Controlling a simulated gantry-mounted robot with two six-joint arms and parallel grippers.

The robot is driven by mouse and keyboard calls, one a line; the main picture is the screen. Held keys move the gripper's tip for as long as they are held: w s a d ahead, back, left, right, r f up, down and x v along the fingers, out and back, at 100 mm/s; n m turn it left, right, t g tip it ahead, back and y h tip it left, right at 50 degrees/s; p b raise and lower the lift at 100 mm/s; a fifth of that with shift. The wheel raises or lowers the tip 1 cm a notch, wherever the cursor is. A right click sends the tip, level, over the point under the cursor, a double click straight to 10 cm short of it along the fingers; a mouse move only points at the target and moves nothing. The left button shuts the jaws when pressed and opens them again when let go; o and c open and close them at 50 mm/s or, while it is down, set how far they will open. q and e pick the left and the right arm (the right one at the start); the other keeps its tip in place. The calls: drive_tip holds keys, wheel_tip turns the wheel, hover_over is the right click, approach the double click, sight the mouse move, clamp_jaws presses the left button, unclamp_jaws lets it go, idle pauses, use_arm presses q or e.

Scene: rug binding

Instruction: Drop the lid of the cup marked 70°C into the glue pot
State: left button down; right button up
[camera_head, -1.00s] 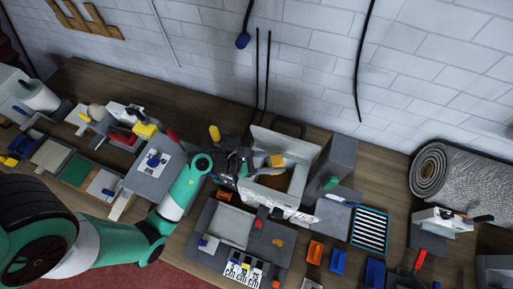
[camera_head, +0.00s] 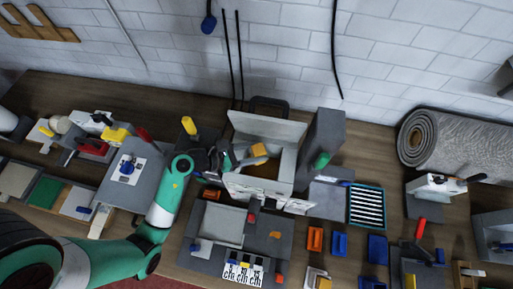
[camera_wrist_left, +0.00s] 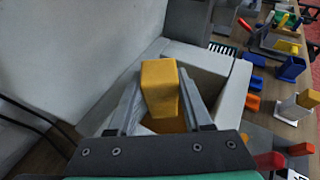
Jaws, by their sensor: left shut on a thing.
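My left gripper (camera_head: 248,157) is shut on a yellow block-like piece (camera_head: 259,150), over the open top of a pale grey box (camera_head: 245,187) with a brown-orange inside, which looks like the glue pot. In the left wrist view the yellow piece (camera_wrist_left: 160,88) is between the two grey fingers, and the box rim (camera_wrist_left: 236,88) surrounds the area beneath it. Orange-brown contents (camera_wrist_left: 165,126) show below the piece. I cannot tell whether the piece is the cup's lid. White labels with dark marks (camera_head: 243,272) are too small to read. My right gripper is not in view.
A raised grey panel (camera_head: 262,128) stands at the back of the box, and a tall dark grey block (camera_head: 322,145) is close on its right. A grey tray (camera_head: 223,220) lies in front. Orange (camera_head: 315,240) and blue (camera_head: 339,244) bins stand to the right.

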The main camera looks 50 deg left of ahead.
use_arm(q)
drive_tip(key=shift+c, duration=1.2)
unclamp_jaws()
drive_tip(key=v, duration=1)
drive_tip(key=shift+s+a+r, duration=0.1)
drive_tip(key=shift+s+a, duration=0.1)
drive_tip(key=shift+s, duration=0.05)
drive_tip(key=shift+s+r, duration=0.2)
drive_tip(key=shift+s, duration=0.25)
